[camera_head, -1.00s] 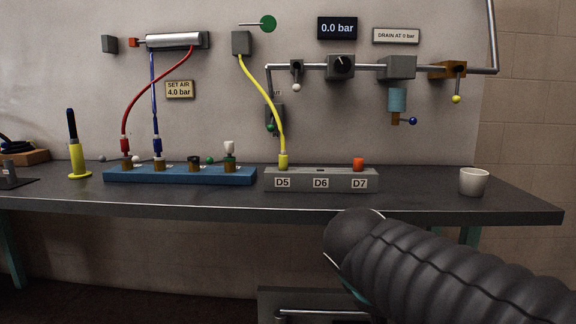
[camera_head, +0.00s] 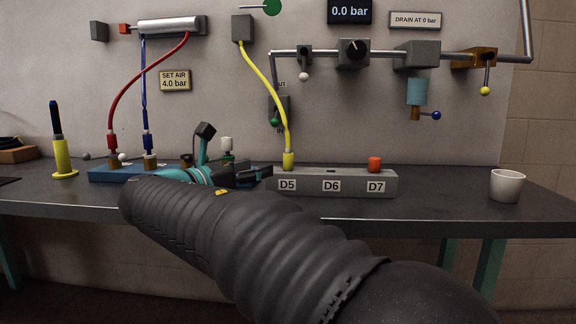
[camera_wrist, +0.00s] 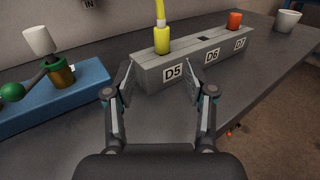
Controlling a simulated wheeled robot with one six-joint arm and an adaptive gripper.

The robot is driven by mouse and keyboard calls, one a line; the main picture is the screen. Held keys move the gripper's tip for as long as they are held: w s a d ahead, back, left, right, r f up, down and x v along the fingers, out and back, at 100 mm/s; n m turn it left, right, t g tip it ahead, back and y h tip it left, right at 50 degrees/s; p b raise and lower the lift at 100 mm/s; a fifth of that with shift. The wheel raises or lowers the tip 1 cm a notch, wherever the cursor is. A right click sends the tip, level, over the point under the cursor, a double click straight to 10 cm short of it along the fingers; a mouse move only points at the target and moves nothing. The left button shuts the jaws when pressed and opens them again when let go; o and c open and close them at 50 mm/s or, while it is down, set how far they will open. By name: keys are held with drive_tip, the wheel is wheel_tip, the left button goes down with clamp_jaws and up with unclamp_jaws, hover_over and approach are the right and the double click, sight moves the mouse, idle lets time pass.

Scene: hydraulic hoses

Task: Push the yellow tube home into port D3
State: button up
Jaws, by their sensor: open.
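The yellow tube (camera_head: 263,84) hangs from a grey wall box and curves down to its yellow end (camera_head: 288,160) on the grey block (camera_head: 345,185), at the port labelled D5. In the wrist view the yellow end (camera_wrist: 162,40) stands upright at D5; how deep it sits I cannot tell. My gripper (camera_head: 262,173) is open and empty, left of the yellow end in the head view. In the wrist view its fingers (camera_wrist: 168,88) are spread before the D5 label, short of the tube. No label D3 is readable; my arm covers much of the blue block (camera_head: 105,175).
Red (camera_head: 112,142) and blue (camera_head: 147,142) plugs stand on the blue block, with a white-capped fitting (camera_head: 227,146) farther right. An orange cap (camera_head: 375,164) sits at D7. A white cup (camera_head: 507,185) stands at right. The bench is clear between block and cup.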

sight(285, 161)
drive_tip(key=x, duration=1.1)
drive_tip(key=shift+w+d+f, duration=0.15)
drive_tip(key=shift+d, duration=0.05)
clamp_jaws()
